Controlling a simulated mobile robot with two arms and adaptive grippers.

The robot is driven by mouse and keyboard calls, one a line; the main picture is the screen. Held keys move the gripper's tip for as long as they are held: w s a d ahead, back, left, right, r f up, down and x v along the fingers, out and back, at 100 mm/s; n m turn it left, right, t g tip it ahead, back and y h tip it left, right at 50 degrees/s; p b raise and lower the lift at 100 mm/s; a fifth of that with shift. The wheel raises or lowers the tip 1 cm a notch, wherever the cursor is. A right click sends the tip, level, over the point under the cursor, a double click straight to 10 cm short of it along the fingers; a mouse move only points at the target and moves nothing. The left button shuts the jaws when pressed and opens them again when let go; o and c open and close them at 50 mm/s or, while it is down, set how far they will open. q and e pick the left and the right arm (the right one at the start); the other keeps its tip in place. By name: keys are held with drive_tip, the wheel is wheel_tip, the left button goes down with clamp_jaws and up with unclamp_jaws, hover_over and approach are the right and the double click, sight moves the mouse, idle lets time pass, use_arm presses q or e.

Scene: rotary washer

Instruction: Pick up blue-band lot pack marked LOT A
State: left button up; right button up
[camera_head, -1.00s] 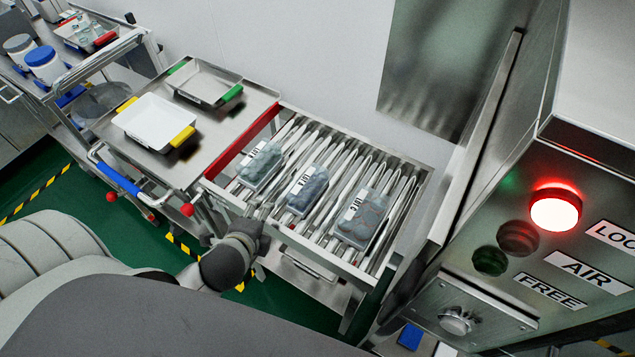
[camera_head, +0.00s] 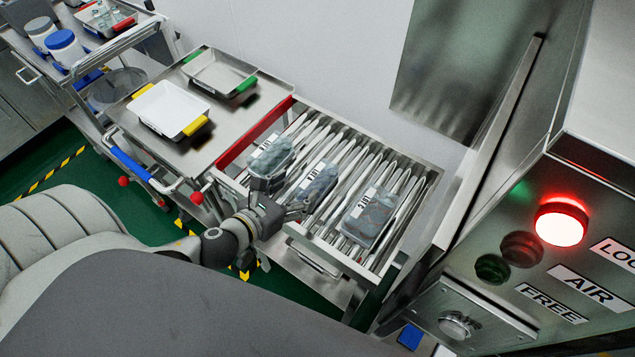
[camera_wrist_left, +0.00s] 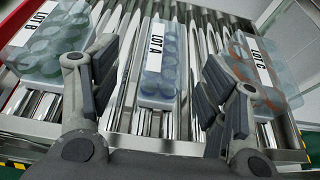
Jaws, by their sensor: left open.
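The LOT A pack (camera_head: 317,183), a clear pack with blue-tinted round contents and a white label, lies in the middle of three packs on the roller rack. In the left wrist view the LOT A pack (camera_wrist_left: 168,62) shows its label upright along its left side. My left gripper (camera_head: 278,200) is open and empty at the near end of this pack. In the left wrist view the fingers of my left gripper (camera_wrist_left: 157,88) stand apart on either side of the pack's near part. My right gripper is not in view.
The LOT B pack (camera_wrist_left: 50,42) lies left of LOT A and the LOT C pack (camera_wrist_left: 262,75) right, both close to the fingers. A cart with white (camera_head: 168,108) and metal (camera_head: 218,72) trays stands left. A control panel with a lit red lamp (camera_head: 560,222) stands right.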

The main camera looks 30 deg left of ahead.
sight(313, 182)
use_arm(q)
drive_tip(key=x, duration=0.3)
drive_tip(key=shift+w+f, duration=0.1)
drive_tip(key=shift+w, duration=0.25)
drive_tip(key=shift+s+d+f+p+x, duration=0.1)
drive_tip(key=shift+d+f+p+x, duration=0.1)
drive_tip(key=shift+x, duration=0.7)
drive_tip(key=shift+s+d+f+p+x, duration=0.1)
drive_tip(key=shift+p+x, duration=0.1)
drive_tip(key=shift+x, duration=0.7)
drive_tip(key=shift+d+f+p+x, duration=0.1)
drive_tip(key=shift+d+p+x, duration=0.1)
drive_tip(key=shift+x, duration=0.7)
drive_tip(key=shift+a, duration=0.1)
drive_tip(key=c, duration=1.1)
drive_tip(key=shift+c, duration=0.3)
drive_tip(key=shift+r, duration=0.1)
